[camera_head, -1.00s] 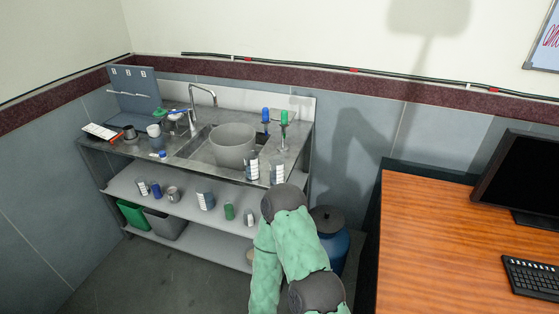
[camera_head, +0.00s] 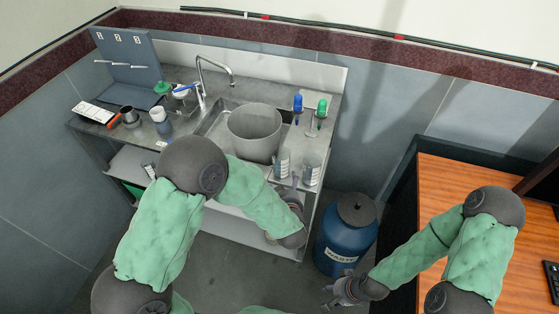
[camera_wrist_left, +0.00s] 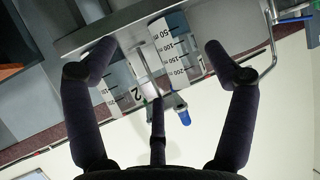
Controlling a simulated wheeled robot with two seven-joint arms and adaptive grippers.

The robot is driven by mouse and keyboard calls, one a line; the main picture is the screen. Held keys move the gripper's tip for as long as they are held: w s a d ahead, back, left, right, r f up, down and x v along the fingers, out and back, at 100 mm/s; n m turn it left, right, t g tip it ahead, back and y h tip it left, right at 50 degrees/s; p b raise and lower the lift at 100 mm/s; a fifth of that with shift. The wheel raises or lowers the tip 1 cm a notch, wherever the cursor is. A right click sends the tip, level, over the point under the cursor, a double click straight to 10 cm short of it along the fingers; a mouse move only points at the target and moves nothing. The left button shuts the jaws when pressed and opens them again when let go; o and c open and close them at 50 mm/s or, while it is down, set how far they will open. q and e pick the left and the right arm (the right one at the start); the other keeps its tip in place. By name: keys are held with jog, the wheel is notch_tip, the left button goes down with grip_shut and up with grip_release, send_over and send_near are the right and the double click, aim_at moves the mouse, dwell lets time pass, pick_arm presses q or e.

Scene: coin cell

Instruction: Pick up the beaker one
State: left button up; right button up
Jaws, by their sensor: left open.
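Two clear beakers with white graduated labels stand side by side at the front right of the steel counter: a left beaker (camera_head: 283,163) and a right beaker (camera_head: 311,170). In the left wrist view, one beaker (camera_wrist_left: 174,48) shows volume marks between my fingers; the other (camera_wrist_left: 120,88), with a "2" beside its scale, is near the left finger. I cannot read a number one. My left gripper (camera_head: 294,192) is open and empty just in front of the beakers; its spread fingers also show in the wrist view (camera_wrist_left: 160,55). My right gripper (camera_head: 340,291) is low, apart from them; its jaws are unclear.
A grey bucket (camera_head: 254,132) stands in the sink, left of the beakers. A blue waste drum (camera_head: 345,240) is on the floor at right. A wooden desk (camera_head: 450,185) is further right.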

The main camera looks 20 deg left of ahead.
aim_at(285, 167)
pick_arm(q)
jog(key=shift+t+y, duration=0.3)
jog(key=shift+y, duration=0.2)
jog(key=w+a, duration=0.1)
jog(key=w, duration=0.2)
jog(key=w+b, duration=0.1)
jog(key=w, duration=0.2)
jog(key=w+a+b, duration=0.1)
jog(key=w, duration=0.2)
jog(key=shift+a+f, duration=0.25)
jog(key=shift+a, duration=0.1)
jog(key=shift+w+a+f+b, duration=0.15)
jog(key=shift+w+b, duration=0.2)
jog(key=shift+w, duration=0.2)
jog(key=c, duration=0.9)
